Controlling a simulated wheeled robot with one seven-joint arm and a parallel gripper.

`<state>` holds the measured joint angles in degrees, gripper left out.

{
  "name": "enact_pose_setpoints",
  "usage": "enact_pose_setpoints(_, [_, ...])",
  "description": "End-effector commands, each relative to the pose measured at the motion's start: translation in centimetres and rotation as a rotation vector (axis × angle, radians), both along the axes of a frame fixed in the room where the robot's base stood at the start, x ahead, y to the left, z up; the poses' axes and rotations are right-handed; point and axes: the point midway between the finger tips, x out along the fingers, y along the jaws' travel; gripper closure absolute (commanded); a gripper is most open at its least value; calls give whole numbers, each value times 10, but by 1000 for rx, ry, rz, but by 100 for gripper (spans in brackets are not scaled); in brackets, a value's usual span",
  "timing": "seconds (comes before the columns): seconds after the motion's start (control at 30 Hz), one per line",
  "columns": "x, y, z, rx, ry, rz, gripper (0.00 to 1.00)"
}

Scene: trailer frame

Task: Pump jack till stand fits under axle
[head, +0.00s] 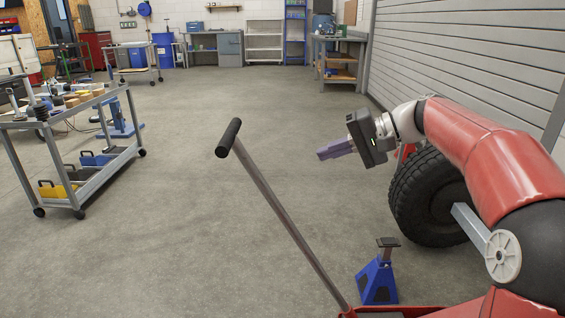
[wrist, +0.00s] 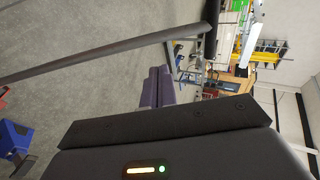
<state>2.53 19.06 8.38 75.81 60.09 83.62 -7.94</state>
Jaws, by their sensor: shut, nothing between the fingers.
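The jack's long grey handle (head: 281,217) slants up and left from the red jack body (head: 395,312), which is cut off at the bottom edge. Its black grip (head: 228,138) is at the top. The handle also crosses the wrist view (wrist: 110,53). My gripper (head: 321,155) is shut and empty, to the right of the handle and apart from it. Its purple fingers show in the wrist view (wrist: 155,72). The blue stand (head: 377,283) stands upright on the floor beside the jack. A pale bar with a round plate (head: 503,256) may be the axle; my arm partly hides that area.
A black tyre (head: 412,200) stands behind my arm, near the grey slatted wall (head: 470,60). A grey cart (head: 75,200) with tools and yellow and blue cases stands at left. Benches and shelves line the back. The middle floor is clear.

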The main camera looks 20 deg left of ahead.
Motion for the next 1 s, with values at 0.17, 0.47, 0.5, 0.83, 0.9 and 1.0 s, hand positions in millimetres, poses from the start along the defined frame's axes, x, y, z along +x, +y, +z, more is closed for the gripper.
enact_pose_setpoints(0.17, [0, 0, 0, 2, 0, 0, 100])
enact_pose_setpoints(0.47, [0, 10, -6, 0, 1, 0, 100])
enact_pose_setpoints(0.5, [-1, 15, -9, 0, 2, 2, 100])
enact_pose_setpoints(0.83, [-2, 75, -40, -1, 3, 3, 100])
enact_pose_setpoints(0.9, [-2, 88, -47, -1, 3, 3, 100])
enact_pose_setpoints(1.0, [-2, 103, -54, -1, 3, 3, 100])
